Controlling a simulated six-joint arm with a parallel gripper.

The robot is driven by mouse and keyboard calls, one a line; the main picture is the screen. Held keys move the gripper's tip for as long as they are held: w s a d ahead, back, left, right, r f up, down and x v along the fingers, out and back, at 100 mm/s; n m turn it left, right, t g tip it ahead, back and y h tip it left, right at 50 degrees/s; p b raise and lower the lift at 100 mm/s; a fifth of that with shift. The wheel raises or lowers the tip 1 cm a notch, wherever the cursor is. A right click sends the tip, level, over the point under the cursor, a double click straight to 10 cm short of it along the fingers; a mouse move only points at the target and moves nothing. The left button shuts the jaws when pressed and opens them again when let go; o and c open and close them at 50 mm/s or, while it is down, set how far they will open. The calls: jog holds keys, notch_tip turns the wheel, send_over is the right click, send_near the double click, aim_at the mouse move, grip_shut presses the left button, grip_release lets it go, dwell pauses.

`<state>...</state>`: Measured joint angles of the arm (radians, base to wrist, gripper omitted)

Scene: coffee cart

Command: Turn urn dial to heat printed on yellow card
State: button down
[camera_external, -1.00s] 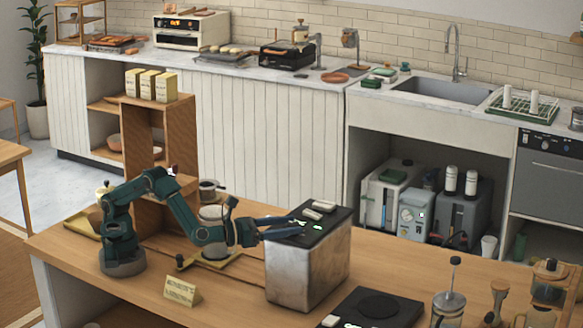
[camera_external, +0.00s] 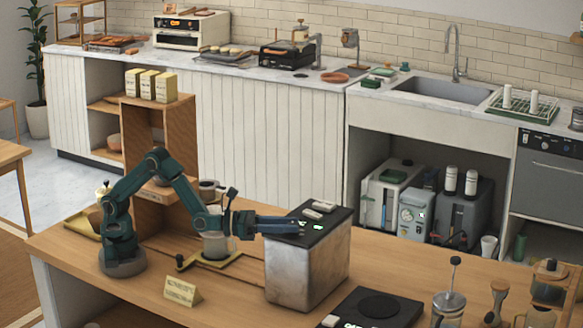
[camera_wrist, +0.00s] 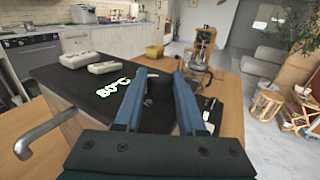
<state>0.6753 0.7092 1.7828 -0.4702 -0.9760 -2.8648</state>
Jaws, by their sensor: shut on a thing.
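The urn (camera_external: 307,268) is a metal box with a black top, standing at the front middle of the wooden counter. Its lit display (camera_external: 318,227) reads 80°C in the wrist view (camera_wrist: 113,87). My gripper (camera_external: 300,226) reaches level over the urn's top from the left. In the wrist view, its two blue fingers (camera_wrist: 158,75) flank the dial (camera_wrist: 148,101) beside the display, and they are shut on it. The dial is mostly hidden by the fingers. The yellow card (camera_external: 183,291) stands on the counter left of the urn; its print is too small to read.
Two pale blocks (camera_wrist: 88,60) lie on the urn's top beyond the display. A metal spout or handle (camera_wrist: 45,133) juts from its side. A mug (camera_external: 215,245) on a yellow tray stands left of the urn. A black hot plate (camera_external: 376,306) sits to the right.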

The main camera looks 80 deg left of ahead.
jog(key=shift+a+r+m+h, duration=0.15)
jog(key=shift+m+h, duration=0.25)
jog(key=shift+h, duration=0.2)
jog(key=c, duration=0.5)
grip_release()
jog(key=shift+s, duration=0.1)
jog(key=shift+v, duration=2.5)
jog(key=shift+r, duration=0.1)
